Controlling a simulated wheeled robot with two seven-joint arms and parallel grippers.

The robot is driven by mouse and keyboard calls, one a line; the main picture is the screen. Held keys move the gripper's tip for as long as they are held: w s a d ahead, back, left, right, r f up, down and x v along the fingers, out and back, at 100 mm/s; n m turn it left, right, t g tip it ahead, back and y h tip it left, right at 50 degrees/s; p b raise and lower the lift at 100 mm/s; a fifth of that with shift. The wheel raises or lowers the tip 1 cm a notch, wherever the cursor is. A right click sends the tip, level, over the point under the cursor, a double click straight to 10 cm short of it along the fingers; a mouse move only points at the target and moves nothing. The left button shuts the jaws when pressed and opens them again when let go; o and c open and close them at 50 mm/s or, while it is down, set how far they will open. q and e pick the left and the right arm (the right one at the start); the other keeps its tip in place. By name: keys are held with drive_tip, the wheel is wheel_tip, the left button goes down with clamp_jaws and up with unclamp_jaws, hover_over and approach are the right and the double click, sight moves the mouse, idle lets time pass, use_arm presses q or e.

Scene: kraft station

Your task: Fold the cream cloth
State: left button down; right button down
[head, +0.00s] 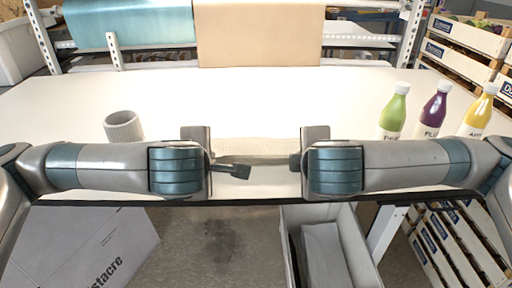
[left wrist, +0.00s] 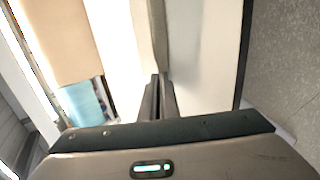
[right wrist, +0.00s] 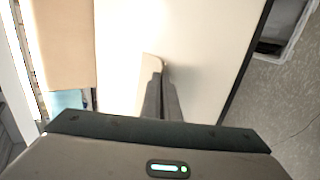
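The cream cloth (head: 252,146) shows as a pale strip between my two grippers near the table's front edge, in the head view. Its lower edge looks greyish and shaded, and the arms hide its ends. My left gripper (head: 240,172) has its fingers close together at the cloth's left end; in the left wrist view the cloth (left wrist: 152,30) runs out from between the fingertips. My right gripper (head: 294,162) is at the right end; in the right wrist view its fingers are close together with a small piece of cloth (right wrist: 152,66) at the tips.
Green (head: 393,112), purple (head: 433,112) and yellow (head: 478,112) bottles stand at the right. Paper rolls are at the back. The table's middle behind the cloth is clear. A grey bin (head: 330,240) stands below.

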use_arm(q)
drive_tip(key=c, duration=1.7)
unclamp_jaws()
use_arm(e)
drive_tip(key=c, duration=1.7)
unclamp_jaws()
